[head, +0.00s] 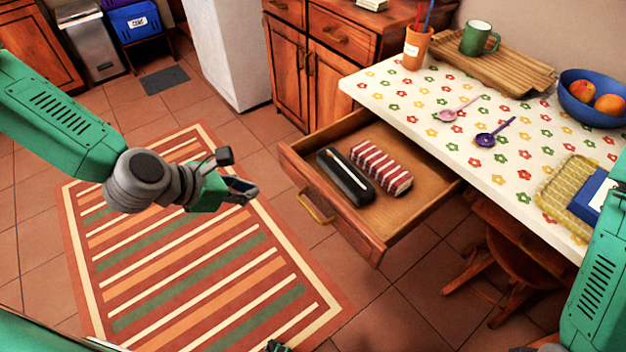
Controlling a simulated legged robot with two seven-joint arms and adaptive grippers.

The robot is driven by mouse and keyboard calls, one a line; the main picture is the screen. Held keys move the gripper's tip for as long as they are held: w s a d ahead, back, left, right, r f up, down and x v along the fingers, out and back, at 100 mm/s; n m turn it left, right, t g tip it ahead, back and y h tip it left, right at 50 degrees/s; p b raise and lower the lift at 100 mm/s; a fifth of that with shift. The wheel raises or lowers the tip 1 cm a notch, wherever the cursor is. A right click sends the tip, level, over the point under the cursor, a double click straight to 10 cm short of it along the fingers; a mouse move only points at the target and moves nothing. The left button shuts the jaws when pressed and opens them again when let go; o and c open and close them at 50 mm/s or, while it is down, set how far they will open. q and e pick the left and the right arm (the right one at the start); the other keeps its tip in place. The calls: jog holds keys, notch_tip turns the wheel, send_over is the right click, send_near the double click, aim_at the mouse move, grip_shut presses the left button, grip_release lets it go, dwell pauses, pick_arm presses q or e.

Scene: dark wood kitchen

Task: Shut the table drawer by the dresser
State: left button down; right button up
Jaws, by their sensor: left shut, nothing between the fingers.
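The table drawer (425,213) is pulled out from under the flower-patterned table (510,190), on the side by the dresser (325,65). Its wooden front carries a brass handle (316,207). A black case (345,176) and a red-and-white striped pouch (382,168) lie inside it. My left gripper (243,190) is shut and empty, in the air over the striped rug, to the left of the drawer front and apart from it. My right arm shows at the right edge; a small dark piece at the bottom edge may be the right gripper, but I cannot tell.
On the table stand an orange cup (416,48), a wooden tray (485,62) with a green mug (479,38), two spoons and a blue fruit bowl (590,98). A wooden stool (510,262) is under the table. The rug (190,262) before the drawer is clear.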

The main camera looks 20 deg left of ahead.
aim_at(306, 181)
pick_arm(q)
jog(key=shift+n, duration=0.3)
jog(key=b+x, duration=0.1)
jog(key=x, duration=0.3)
jog(key=r+x, duration=0.1)
jog(key=x, duration=0.2)
jog(key=w+d+b+x, duration=0.1)
jog(key=x, duration=0.3)
jog(key=shift+w+d+r+b, duration=0.1)
jog(key=shift+w+b, duration=0.25)
jog(key=shift+w+d, duration=0.15)
jog(key=shift+w, duration=0.65)
jog(key=shift+d, duration=0.3)
